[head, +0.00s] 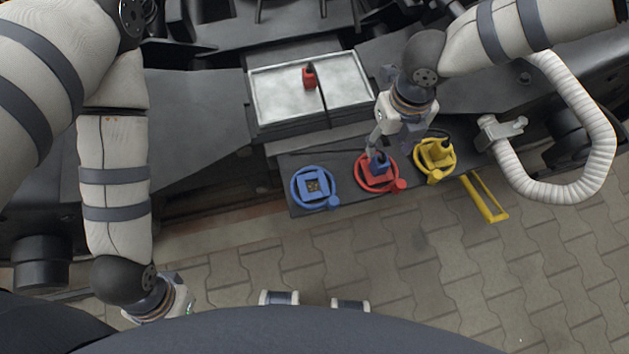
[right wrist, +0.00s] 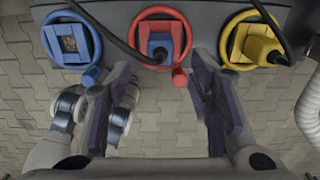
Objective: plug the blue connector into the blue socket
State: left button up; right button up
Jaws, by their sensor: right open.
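The blue connector (head: 379,161) sits in the red socket (head: 373,184), the middle of three on a dark panel. The blue connector (right wrist: 160,45) and the red socket (right wrist: 146,16) also show in the right wrist view. The blue socket (head: 314,187) is left of it, with its square opening empty; it also shows in the right wrist view (right wrist: 69,43). My right gripper (head: 389,140) is open just by the blue connector. In the right wrist view its fingers (right wrist: 160,75) are spread on either side, with nothing between them. My left gripper (head: 165,300) hangs low at the left, its fingers unclear.
A yellow connector (head: 445,146) sits in the yellow socket (head: 424,158) right of the red one. A red connector (head: 309,78) with a dark cable lies on a metal-topped box (head: 275,90) behind the panel. A yellow handle (head: 486,197) juts out. The paving in front is clear.

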aim_at(382, 160)
notch_tip(382, 160, down, 9)
jog(key=b, duration=0.3)
jog(key=shift+f+b, duration=0.1)
jog(key=shift+b, duration=0.3)
pick_arm(q)
jog(key=shift+g, duration=0.6)
jog(key=s+f, duration=0.1)
jog(key=f, duration=0.1)
jog(key=s+f, duration=0.2)
jog(key=shift+s+f, duration=0.1)
jog(key=shift+s, duration=0.15)
jog(key=shift+w+r, duration=0.2)
jog(key=shift+r, duration=0.05)
pick_arm(e)
grip_shut()
pick_arm(q)
jog(key=shift+p, duration=0.3)
